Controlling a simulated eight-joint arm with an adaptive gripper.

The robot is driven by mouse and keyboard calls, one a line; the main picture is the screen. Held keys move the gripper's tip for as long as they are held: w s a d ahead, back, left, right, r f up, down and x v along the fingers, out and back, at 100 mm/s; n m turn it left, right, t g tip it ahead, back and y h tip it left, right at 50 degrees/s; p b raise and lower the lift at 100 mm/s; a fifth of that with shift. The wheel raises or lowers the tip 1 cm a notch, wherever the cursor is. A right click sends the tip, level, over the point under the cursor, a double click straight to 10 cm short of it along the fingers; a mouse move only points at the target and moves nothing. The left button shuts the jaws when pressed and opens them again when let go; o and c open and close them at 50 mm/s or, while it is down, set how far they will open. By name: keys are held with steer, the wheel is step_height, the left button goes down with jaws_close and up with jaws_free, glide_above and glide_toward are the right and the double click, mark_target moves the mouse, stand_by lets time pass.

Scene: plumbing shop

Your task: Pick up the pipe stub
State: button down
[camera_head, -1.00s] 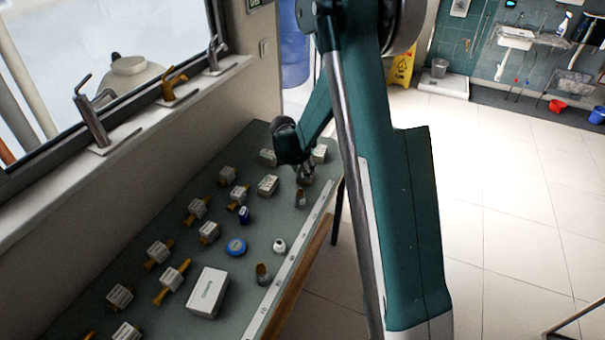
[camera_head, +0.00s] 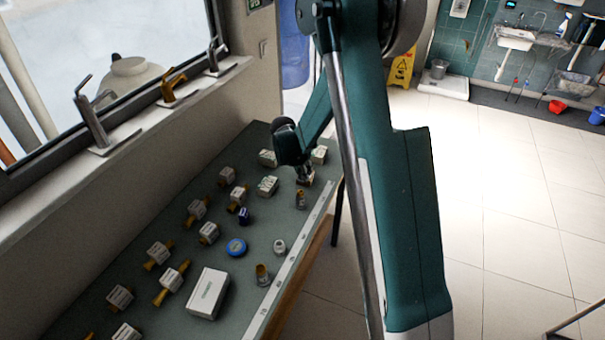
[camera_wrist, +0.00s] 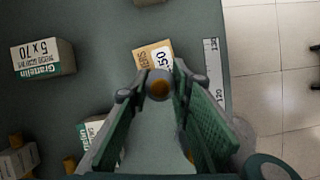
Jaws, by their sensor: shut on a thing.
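My gripper (camera_head: 304,174) is over the far end of the bench, near the front edge, pointing down. In the wrist view my gripper (camera_wrist: 158,88) has its fingertips closed around a small round brownish end (camera_wrist: 159,84), which looks like the pipe stub seen end-on. The fingers hide most of it. In the head view it is too small and covered to make out clearly, and I cannot tell whether it touches the bench. A separate short brownish cylinder (camera_head: 300,200) stands just nearer on the bench.
A box with a white and tan label (camera_wrist: 153,56) lies just beyond the fingertips. Another labelled box (camera_wrist: 43,57) is to the left. A ruler strip (camera_wrist: 213,75) runs along the bench edge.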

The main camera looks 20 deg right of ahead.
steer(key=shift+r, duration=0.1)
steer(key=shift+r, duration=4.9)
steer(key=shift+w+d+r, duration=0.15)
steer(key=shift+w+d, duration=0.9)
steer(key=shift+w, duration=0.05)
steer(key=shift+f, duration=3.15)
steer(key=shift+f, duration=0.1)
